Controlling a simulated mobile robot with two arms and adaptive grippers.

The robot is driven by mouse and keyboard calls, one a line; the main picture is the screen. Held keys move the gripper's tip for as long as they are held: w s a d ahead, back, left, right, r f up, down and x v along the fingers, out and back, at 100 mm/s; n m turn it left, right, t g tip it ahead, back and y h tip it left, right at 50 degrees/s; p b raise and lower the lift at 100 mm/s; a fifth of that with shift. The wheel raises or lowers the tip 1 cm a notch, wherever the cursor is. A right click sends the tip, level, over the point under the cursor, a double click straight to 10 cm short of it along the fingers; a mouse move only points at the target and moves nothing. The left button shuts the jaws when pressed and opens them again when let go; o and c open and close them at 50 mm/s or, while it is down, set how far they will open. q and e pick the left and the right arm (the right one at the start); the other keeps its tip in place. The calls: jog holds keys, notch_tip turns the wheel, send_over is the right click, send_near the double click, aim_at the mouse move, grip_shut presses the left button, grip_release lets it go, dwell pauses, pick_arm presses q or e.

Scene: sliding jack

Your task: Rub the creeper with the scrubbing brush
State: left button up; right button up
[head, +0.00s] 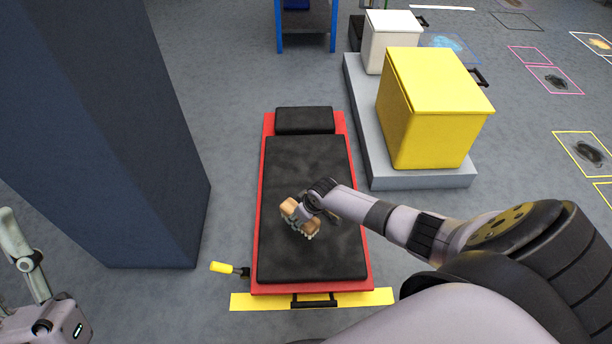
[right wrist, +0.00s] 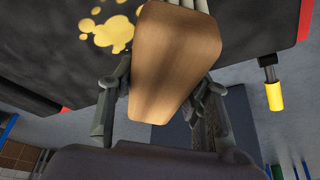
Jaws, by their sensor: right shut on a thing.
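The creeper is a red board with a black pad (head: 305,165) and a black headrest (head: 305,120), lying flat on the floor. The scrubbing brush (head: 290,207) has a tan wooden body and pale bristles. My right gripper (head: 312,207) is shut on the brush, over the middle of the pad. Whether the bristles touch the pad cannot be told. In the right wrist view the brush's wooden body (right wrist: 175,55) sits between the fingers (right wrist: 160,105). Yellow spots (right wrist: 112,32) lie on the dark pad beside it. My left arm shows at the left edge, but its fingers do not show.
A yellow bin (head: 430,110) and a white bin (head: 390,40) stand on a grey platform (head: 420,181) right of the creeper. A dark blue pillar (head: 120,130) stands left. A yellow-gripped lever (head: 224,267) sticks out at the creeper's lower left.

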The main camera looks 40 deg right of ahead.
jog(key=shift+r+p, duration=0.3)
jog(key=shift+r, duration=0.1)
pick_arm(q)
jog(key=w+f+g+y, duration=0.1)
jog(key=w+f+g, duration=0.2)
jog(key=w, duration=0.1)
jog(key=shift+w+d+f+y+p, duration=0.3)
jog(key=shift+w+d+f, duration=0.05)
jog(key=shift+d+f, duration=0.05)
pick_arm(e)
jog(key=shift+r, duration=0.2)
